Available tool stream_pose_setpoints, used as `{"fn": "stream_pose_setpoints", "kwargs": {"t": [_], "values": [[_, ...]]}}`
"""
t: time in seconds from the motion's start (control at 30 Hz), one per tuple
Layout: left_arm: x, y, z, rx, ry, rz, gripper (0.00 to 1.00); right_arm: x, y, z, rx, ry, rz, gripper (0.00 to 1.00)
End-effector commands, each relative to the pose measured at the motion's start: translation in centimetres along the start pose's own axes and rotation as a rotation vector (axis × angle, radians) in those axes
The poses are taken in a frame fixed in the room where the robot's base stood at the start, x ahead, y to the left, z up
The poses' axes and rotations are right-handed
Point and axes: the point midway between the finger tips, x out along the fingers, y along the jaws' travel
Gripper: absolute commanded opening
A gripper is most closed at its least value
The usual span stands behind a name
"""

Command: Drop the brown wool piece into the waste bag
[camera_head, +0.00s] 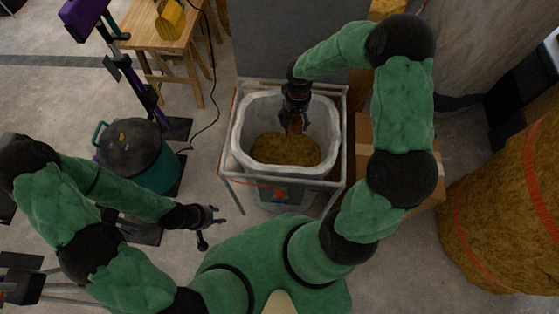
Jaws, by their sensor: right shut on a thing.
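The waste bag (243,158) is a white liner, open at the top, hung in a grey metal frame at the middle of the head view. Brown wool (275,151) lies inside it. My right gripper (294,127) points down over the bag's opening, inside its rim as seen from above. It is shut on a small brown wool piece (297,122), mostly hidden by the gripper. I cannot tell how high the piece is above the wool below. My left gripper (209,228) is open and empty, left of the bag's frame over the floor.
A teal bucket with a dark lid (135,148) stands left of the bag. A wooden table (150,32) is at the back left, with a black cable on the floor. A cardboard box (365,130) is right of the frame. A large brown wool roll (505,200) stands far right.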

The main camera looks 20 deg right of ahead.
Motion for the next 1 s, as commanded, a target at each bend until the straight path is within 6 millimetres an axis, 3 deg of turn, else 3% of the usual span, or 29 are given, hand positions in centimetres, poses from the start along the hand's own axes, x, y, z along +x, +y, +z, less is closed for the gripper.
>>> {"fn": "stream_pose_setpoints", "kwargs": {"t": [0.23,0.57,0.6,0.67,1.0], "values": [[1.9,-0.7,-0.1,0.0,0.0,0.0,0.4,2.9,0.0,0.0,0.0,-0.002,0.0,0.63],[2.0,-0.7,-0.1,0.0,0.0,0.0,0.4,3.1,0.0,0.0,-0.001,0.0,0.0,0.63],[2.0,-0.7,-0.1,0.0,0.0,0.0,0.4,3.1,0.0,0.0,-0.001,0.0,0.0,0.85],[2.0,-0.7,-0.1,0.0,0.001,0.0,0.4,3.1,0.0,0.0,-0.001,0.0,0.0,1.0],[2.0,-0.7,-0.1,0.0,0.001,0.0,0.4,3.1,0.0,0.0,-0.001,-0.001,0.0,1.0]]}}
